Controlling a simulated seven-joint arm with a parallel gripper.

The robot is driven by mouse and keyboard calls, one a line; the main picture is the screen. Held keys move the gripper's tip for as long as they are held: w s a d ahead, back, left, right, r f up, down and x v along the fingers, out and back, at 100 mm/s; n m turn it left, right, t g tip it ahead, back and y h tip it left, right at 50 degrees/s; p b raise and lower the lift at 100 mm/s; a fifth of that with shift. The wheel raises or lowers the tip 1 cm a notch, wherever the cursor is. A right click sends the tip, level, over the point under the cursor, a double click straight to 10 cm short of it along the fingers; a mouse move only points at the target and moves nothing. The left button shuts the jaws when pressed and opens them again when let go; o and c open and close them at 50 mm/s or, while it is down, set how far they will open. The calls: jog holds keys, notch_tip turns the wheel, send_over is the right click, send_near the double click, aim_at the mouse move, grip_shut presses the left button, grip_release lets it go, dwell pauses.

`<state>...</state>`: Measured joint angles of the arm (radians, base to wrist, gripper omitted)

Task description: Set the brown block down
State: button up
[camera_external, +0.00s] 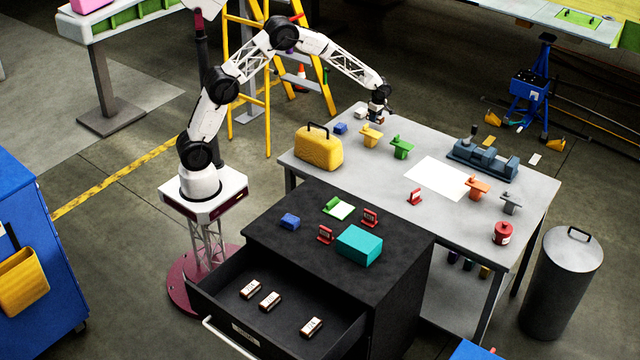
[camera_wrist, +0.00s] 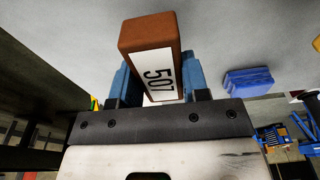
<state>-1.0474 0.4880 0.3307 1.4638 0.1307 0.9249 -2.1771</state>
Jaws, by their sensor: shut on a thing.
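The brown block (camera_wrist: 150,35) is held in my gripper (camera_wrist: 158,85); in the wrist view it has a white label reading 507 on one face. The blue-padded fingers close on it from both sides. In the external view my gripper (camera_external: 377,115) is over the far left part of the grey table (camera_external: 330,165), near its back edge, and the block is small and partly hidden there. I cannot tell whether the block touches the tabletop.
A blue block (camera_external: 341,128) lies just left of my gripper. A yellow piece (camera_external: 371,135) and a green piece (camera_external: 402,146) stand in front of it. A yellow case (camera_external: 319,150) stands at the table's left. A white sheet (camera_external: 438,178) lies mid-table. Several labelled blocks lie in the open drawer (camera_external: 290,335).

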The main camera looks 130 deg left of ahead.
aim_at(381, 126)
jog(key=shift+w+a+f, duration=0.1)
jog(key=shift+w+a, duration=0.4)
jog(key=shift+a, duration=0.35)
jog(key=shift+w+a+f, duration=0.1)
jog(key=shift+w+a, duration=0.4)
jog(key=shift+a, duration=0.35)
jog(key=shift+f, duration=1.7)
jog(key=shift+f, duration=0.15)
jog(key=o, duration=1)
jog(key=shift+w+r, duration=0.25)
jog(key=shift+r, duration=1.8)
jog(key=shift+w+r, duration=0.2)
jog(key=shift+r, duration=1.8)
jog(key=shift+w+r, duration=0.25)
jog(key=shift+r, duration=1.8)
